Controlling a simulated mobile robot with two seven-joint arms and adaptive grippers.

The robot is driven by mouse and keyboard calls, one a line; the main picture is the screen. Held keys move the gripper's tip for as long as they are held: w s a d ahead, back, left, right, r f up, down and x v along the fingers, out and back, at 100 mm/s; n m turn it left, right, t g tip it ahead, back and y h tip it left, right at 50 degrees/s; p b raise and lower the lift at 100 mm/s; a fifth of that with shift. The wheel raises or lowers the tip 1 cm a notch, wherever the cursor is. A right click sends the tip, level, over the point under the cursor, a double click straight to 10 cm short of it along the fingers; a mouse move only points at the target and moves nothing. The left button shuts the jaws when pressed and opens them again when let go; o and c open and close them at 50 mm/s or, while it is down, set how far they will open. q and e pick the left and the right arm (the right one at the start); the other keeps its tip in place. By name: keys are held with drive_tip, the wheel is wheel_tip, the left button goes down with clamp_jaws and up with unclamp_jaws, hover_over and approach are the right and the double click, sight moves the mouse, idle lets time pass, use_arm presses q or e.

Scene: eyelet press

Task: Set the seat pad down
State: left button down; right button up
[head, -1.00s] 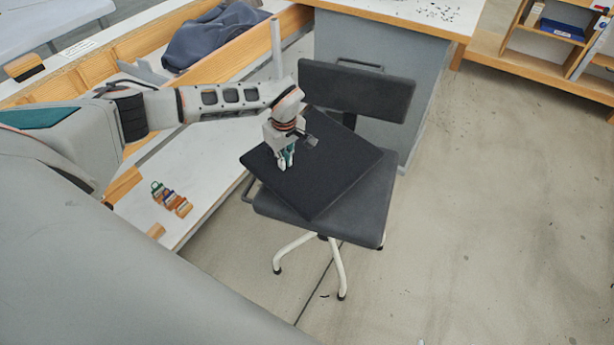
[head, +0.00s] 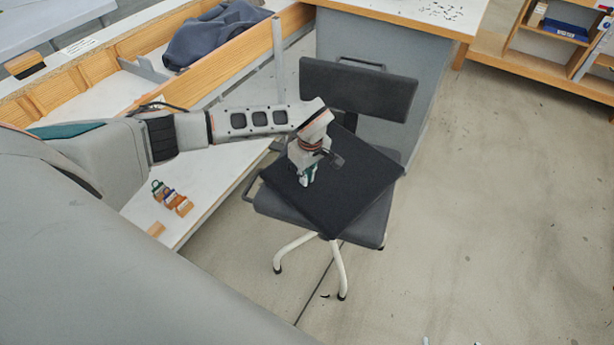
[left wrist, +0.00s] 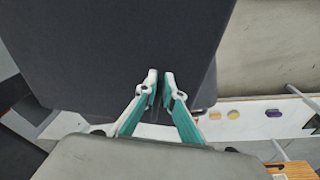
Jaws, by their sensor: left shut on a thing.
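The seat pad (head: 355,195) is a flat black square. It is over the grey chair seat (head: 375,231), turned askew to it, with a corner reaching past the seat on the right. I cannot tell whether it touches the seat. My left gripper (head: 307,182) is shut on the pad near its left part. In the left wrist view the pad (left wrist: 125,45) fills the upper left, and the fingertips (left wrist: 160,76) are close together at its edge. At the bottom edge of the head view, two small tips, apart, look like my right gripper (head: 451,342); the rest is out of frame.
The chair's backrest (head: 358,88) stands behind the pad, before a grey cabinet (head: 425,60). A white bench (head: 200,180) with several small coloured pieces (head: 172,198) is at left. A wooden shelf (head: 535,66) is at the back right. The floor (head: 500,220) at right is clear.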

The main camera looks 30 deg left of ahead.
use_arm(q)
drive_tip(key=c, duration=2.3)
unclamp_jaws()
drive_tip(key=shift+o, duration=0.7)
